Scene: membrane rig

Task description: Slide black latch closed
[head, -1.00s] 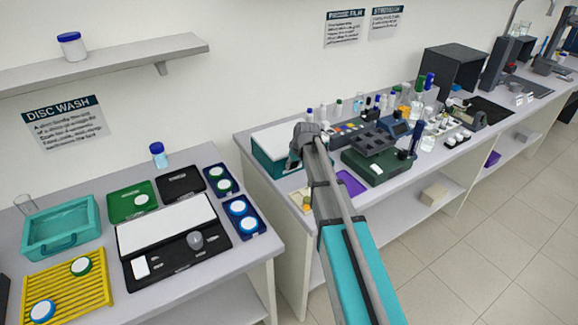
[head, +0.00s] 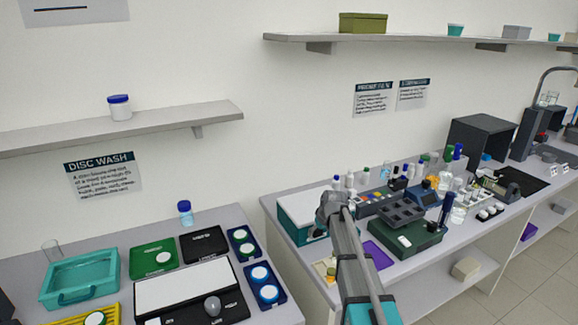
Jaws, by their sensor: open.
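My arm reaches up from the bottom of the head view to a teal box with a white lid (head: 290,212) on the right bench. My gripper (head: 321,229) is at the end of the arm, small and dark, in front of the box's right end. It is open, and its fingers are hard to make out. I cannot tell whether it touches the box. No black latch can be made out clearly; the arm's end covers part of the box front.
A dark green device (head: 405,243) and a purple mat (head: 378,256) are right of the arm. Bottles and small instruments crowd the bench behind. The left bench holds a teal tray (head: 80,299) and dark trays with discs. A gap separates the benches.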

